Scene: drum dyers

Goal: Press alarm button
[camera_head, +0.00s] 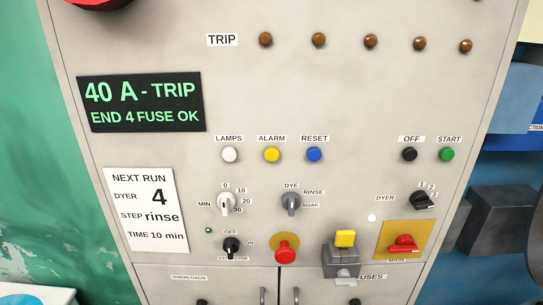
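The alarm button (271,154) is a round yellow push button under the label ALARM on the grey control panel (330,100). It sits between a white button (230,154) under LAMPS and a blue button (314,154) under RESET. Nothing covers it, and nothing touches it. Neither of my grippers shows in the head view.
A black OFF button (409,154) and a green START button (447,154) are to the right. Below are rotary switches, a red mushroom button (285,249), a grey block with a yellow top (341,259) and a red handle (403,244). The space before the buttons looks clear.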

